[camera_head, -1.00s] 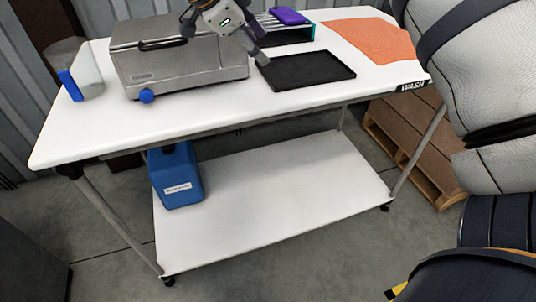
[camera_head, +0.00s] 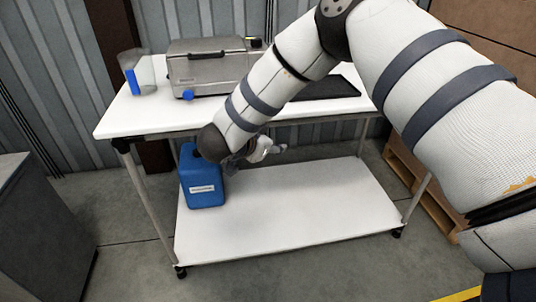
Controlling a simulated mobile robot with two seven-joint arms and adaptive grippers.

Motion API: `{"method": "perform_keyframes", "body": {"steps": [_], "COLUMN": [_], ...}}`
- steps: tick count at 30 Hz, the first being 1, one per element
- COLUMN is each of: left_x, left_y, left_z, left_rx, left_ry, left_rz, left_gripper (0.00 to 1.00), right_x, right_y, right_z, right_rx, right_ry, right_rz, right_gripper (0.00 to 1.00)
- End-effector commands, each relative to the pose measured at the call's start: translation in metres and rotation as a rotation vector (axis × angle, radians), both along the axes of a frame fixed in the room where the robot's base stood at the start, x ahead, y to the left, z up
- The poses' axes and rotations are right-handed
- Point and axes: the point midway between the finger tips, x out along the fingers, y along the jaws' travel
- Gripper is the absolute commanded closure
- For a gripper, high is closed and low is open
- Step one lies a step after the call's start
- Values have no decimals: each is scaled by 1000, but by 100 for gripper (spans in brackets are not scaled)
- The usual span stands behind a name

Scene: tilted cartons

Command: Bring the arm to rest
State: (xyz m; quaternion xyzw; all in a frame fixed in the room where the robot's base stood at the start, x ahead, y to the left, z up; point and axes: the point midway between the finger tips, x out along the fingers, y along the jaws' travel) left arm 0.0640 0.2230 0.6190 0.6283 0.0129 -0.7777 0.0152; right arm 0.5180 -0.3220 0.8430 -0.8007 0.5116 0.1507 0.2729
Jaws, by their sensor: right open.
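My right arm comes in from the right and crosses in front of the white table (camera_head: 125,118). Its right gripper (camera_head: 273,151) hangs in front of the table, below the tabletop edge and above the lower shelf (camera_head: 290,215) in the picture. The gripper is open, with nothing seen between its fingers; the forearm's end partly hides it. It is to the right of a blue jug (camera_head: 203,185) on the lower shelf. My left gripper is not in view.
A steel box (camera_head: 207,70) with a blue knob and a clear, blue-sided container (camera_head: 140,77) stand on the tabletop. A black tray (camera_head: 332,88) is partly behind my arm. A grey cabinet (camera_head: 38,230) is at left, a wooden pallet (camera_head: 408,178) at right.

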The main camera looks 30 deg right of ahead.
Motion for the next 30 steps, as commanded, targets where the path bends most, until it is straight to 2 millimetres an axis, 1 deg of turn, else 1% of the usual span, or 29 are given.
{"method": "perform_keyframes", "body": {"steps": [3, 6, 18, 20, 22, 23, 24, 26, 27, 29, 30], "left_x": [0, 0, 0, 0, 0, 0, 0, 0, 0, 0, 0], "left_y": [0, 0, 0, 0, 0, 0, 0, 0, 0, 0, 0], "left_z": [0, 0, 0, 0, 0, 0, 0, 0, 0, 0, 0], "left_rx": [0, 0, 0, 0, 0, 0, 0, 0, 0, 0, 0], "left_ry": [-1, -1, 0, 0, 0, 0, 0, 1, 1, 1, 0], "left_rz": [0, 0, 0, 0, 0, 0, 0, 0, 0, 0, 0], "left_gripper": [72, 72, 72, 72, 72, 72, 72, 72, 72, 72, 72], "right_x": [-2, -2, -2, -4, -16, -25, -42, -79, -108, -157, -193], "right_y": [2, 3, 3, 5, 15, 22, 32, 50, 60, 74, 81], "right_z": [-7, -9, -10, -18, -47, -66, -95, -139, -165, -196, -213], "right_rx": [-8, -9, -9, -14, -28, -30, -26, 3, 33, 91, 137], "right_ry": [11, 15, 15, 30, 86, 125, 190, 307, 388, 511, 597], "right_rz": [30, 40, 42, 71, 180, 249, 358, 525, 626, 759, 837], "right_gripper": [50, 50, 50, 50, 50, 50, 50, 50, 50, 50, 50]}}
